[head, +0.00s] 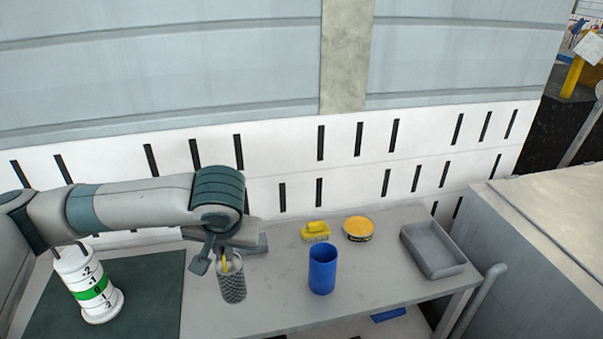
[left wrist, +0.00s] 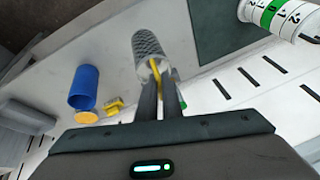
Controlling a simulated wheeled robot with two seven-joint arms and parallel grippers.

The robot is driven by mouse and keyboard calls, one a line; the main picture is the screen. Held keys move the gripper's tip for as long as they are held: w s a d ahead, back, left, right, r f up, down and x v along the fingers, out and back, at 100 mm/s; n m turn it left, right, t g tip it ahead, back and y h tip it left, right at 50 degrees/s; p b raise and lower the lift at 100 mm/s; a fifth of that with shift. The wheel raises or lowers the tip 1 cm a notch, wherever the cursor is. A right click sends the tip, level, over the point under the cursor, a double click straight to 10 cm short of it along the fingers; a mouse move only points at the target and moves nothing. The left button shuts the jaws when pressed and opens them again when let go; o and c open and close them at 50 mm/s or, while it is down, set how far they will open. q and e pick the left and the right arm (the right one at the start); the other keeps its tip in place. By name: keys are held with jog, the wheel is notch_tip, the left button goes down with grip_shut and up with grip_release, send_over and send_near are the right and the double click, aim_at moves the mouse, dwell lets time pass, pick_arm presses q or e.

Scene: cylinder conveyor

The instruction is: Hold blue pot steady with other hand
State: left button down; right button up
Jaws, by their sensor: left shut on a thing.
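The blue pot (head: 322,273) stands upright and open on the grey table, right of my left gripper and apart from it. It also shows at the left of the left wrist view (left wrist: 84,88). My left gripper (head: 228,260) points down at a grey textured cup (head: 232,288), with its fingertips at the cup's mouth. The fingers (left wrist: 162,88) are shut on a thin yellow piece (left wrist: 155,70) that reaches into the cup. Its lower end is hidden inside the cup. My right gripper is in neither view.
A yellow sponge-like block (head: 315,233) and a round yellow-topped tin (head: 358,229) lie behind the pot. A grey tray (head: 433,250) sits at the right. A white numbered cylinder (head: 88,285) stands on a dark mat (head: 150,300).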

pick_arm(q)
jog(key=shift+a, duration=0.1)
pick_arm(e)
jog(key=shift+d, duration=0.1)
